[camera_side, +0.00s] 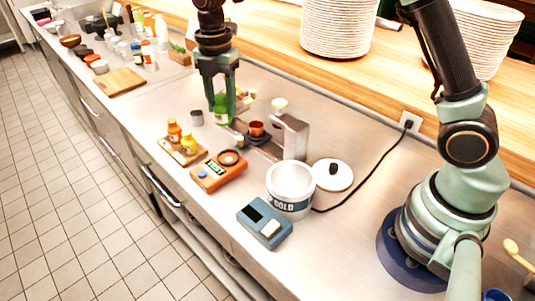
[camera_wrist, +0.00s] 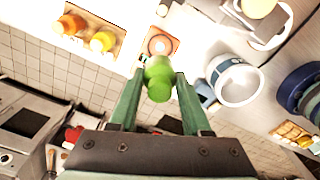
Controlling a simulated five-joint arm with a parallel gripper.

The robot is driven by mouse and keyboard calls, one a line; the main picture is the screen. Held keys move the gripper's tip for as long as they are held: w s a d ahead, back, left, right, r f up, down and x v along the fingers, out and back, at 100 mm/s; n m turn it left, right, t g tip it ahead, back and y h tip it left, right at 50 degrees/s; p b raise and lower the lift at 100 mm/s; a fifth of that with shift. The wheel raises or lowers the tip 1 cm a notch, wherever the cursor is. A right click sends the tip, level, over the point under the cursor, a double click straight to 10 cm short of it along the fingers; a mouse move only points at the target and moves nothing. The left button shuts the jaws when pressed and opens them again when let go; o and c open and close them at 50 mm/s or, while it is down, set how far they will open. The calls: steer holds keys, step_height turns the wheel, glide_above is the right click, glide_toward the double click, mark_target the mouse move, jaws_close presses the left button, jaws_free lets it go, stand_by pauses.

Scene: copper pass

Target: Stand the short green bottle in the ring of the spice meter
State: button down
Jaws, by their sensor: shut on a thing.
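My gripper (camera_side: 222,114) is shut on the short green bottle (camera_side: 221,105) and holds it above the steel counter, behind the tray of bottles. In the wrist view the green bottle (camera_wrist: 159,80) sits between the two fingertips (camera_wrist: 160,74). The spice meter (camera_side: 217,172) is an orange box with a small display and a dark-rimmed orange ring (camera_side: 229,157) on top. The ring looks empty. In the side view it is nearer the camera than the bottle. In the wrist view the ring (camera_wrist: 160,45) shows just beyond the bottle, which overlaps part of the meter.
A wooden tray (camera_side: 170,152) with an orange bottle (camera_side: 174,131) and a yellow bottle (camera_side: 189,144) stands left of the meter. A grey machine (camera_side: 291,137) with a reddish cup (camera_side: 256,128) is behind it. A white pot (camera_side: 290,180) and blue device (camera_side: 265,224) stand to the right.

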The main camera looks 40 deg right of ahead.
step_height(320, 180, down, 11)
steer(key=shift+f, duration=0.2)
stand_by(0.3)
steer(key=shift+f, duration=0.1)
steer(key=shift+c, duration=1.8)
jaws_free()
